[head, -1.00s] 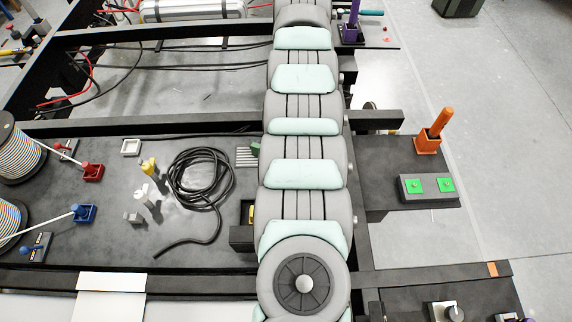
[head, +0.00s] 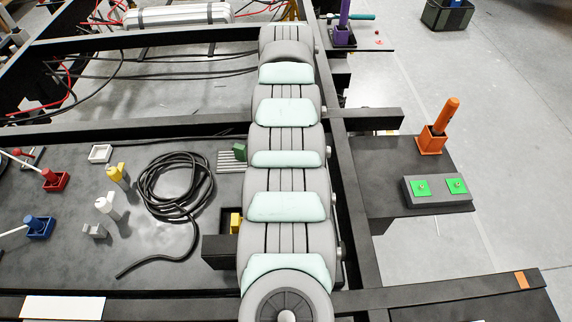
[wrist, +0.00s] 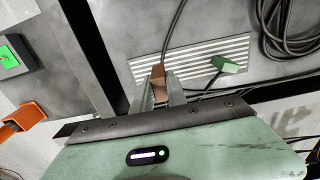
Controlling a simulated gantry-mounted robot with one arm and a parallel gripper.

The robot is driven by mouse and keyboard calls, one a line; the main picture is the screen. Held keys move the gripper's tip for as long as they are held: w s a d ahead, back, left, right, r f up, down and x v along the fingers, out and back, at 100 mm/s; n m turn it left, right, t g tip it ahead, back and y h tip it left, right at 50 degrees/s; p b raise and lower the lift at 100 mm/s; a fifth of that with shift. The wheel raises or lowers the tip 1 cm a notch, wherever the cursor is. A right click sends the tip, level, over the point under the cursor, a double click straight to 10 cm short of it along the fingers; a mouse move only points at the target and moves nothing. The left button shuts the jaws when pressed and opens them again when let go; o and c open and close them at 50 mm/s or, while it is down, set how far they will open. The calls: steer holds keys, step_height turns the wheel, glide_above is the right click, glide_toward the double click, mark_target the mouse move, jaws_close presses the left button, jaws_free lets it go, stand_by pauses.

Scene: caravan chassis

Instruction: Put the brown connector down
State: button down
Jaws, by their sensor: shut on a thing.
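The brown connector (wrist: 158,76) is between the fingers of my gripper (wrist: 160,92) in the wrist view, with a black cable running up from it. My gripper is shut on it. Behind it is a pale ribbed plate (wrist: 205,58), also partly visible in the head view (head: 231,162). I cannot tell whether the connector touches the plate. A green connector (wrist: 225,64) lies at the plate's right part in the wrist view, and it shows beside my arm in the head view (head: 240,151). My arm hides the brown connector and my gripper in the head view.
A coiled black cable (head: 172,190) lies left of the plate. Dark chassis beams (head: 360,230) run close by. An orange holder (head: 432,140) and a box with green pads (head: 438,190) stand on the right platform. Yellow and white tools (head: 117,175) stand at left.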

step_height(320, 180, down, 4)
steer(key=b, duration=0.2)
steer(key=shift+f+b, duration=0.1)
steer(key=shift+b, duration=0.3)
steer(key=shift+f, duration=0.65)
steer(key=shift+f+b, duration=0.4)
steer(key=shift+f, duration=1.3)
steer(key=shift+f, duration=0.25)
steer(key=c, duration=1.3)
jaws_free()
steer(key=shift+c, duration=0.2)
steer(key=shift+r, duration=0.2)
